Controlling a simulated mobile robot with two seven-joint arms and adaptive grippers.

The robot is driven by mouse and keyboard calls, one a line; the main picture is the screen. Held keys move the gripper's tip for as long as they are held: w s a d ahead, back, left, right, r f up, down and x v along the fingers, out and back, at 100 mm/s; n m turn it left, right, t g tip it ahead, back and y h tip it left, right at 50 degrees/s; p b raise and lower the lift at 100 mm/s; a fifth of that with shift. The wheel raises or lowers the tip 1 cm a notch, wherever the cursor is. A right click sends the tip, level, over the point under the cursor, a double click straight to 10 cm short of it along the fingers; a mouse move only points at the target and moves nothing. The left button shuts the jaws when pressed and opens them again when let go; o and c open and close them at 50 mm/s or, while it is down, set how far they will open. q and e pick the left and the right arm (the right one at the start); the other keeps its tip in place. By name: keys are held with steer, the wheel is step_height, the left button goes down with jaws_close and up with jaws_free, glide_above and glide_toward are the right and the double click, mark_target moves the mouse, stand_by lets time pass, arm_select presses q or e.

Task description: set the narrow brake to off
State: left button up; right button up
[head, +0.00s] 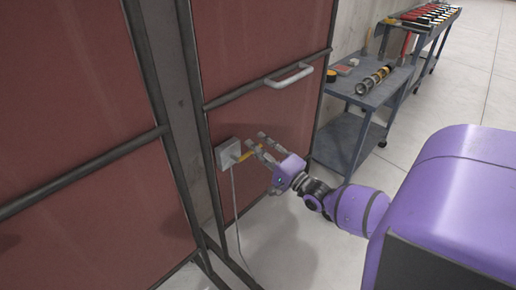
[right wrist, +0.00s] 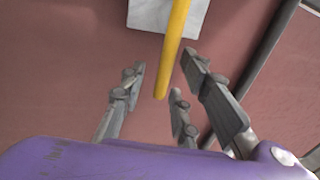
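The brake is a yellow lever (head: 246,154) on a grey square box (head: 228,152) mounted on a dark red panel. In the head view the lever points right and slightly up from the box. My right gripper (head: 257,146) is at the lever's free end, its fingers spread. In the right wrist view the yellow lever (right wrist: 172,50) comes down from the pale box (right wrist: 165,14), and its tip sits between the open fingers of the right gripper (right wrist: 165,85). I see gaps on both sides in that view; contact cannot be told. My left gripper is not in view.
A white handle (head: 289,76) is on the panel above the box. A cable (head: 235,205) hangs from the box. A blue-grey cart (head: 345,140) with tools stands right of the panel, another table behind it. Open floor lies below the arm.

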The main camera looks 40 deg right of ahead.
steer(key=v, duration=1.2)
